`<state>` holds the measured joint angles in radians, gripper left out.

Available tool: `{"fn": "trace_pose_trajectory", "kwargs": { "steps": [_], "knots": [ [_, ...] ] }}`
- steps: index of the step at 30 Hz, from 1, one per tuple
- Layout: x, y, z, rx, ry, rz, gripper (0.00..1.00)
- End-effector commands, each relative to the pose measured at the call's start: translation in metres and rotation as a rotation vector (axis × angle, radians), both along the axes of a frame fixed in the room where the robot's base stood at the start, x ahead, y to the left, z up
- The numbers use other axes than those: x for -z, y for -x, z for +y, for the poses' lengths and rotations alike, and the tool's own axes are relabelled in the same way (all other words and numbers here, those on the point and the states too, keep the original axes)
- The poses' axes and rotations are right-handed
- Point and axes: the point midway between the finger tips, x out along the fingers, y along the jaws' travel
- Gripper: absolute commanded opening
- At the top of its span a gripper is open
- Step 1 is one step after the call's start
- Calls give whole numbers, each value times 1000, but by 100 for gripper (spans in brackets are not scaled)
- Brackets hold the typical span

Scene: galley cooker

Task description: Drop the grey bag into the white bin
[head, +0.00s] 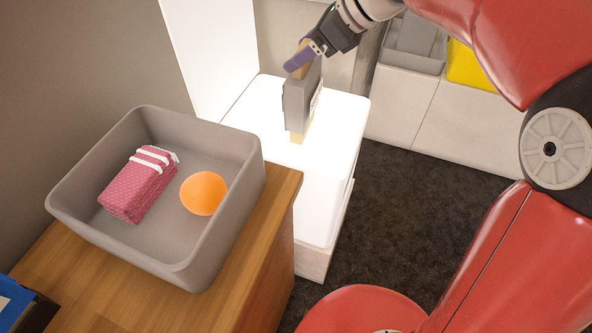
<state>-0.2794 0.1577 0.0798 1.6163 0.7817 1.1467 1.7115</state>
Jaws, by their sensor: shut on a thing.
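The grey bag (298,104) is a slim upright block with tan ends and a pale label on its right side. My gripper (302,60), with purple fingertips, is shut on its tan top end. The bag hangs roughly upright over the white bin (322,205), a tall, brightly lit white box at the centre. The bag's lower end shows against the bin's bright top; I cannot tell how far above it is or whether it touches. The glare hides whether that top is open.
A white panel (208,50) rises behind. A grey container (408,45) and yellow one (470,65) stand back right. Dark floor is clear.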

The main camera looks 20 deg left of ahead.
Motion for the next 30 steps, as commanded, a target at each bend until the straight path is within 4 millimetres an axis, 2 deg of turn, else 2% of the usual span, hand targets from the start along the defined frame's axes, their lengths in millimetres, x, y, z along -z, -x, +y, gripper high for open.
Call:
{"fn": "trace_pose_trajectory", "kwargs": {
  "steps": [1,12,24,25,30],
  "knots": [
    [9,0,0,1,0,-1,32],
    [48,0,0,1,-1,-1,32],
    [51,0,0,1,0,0,32],
    [51,0,0,1,0,0,70],
    [51,0,0,1,0,0,92]
  ]
}}
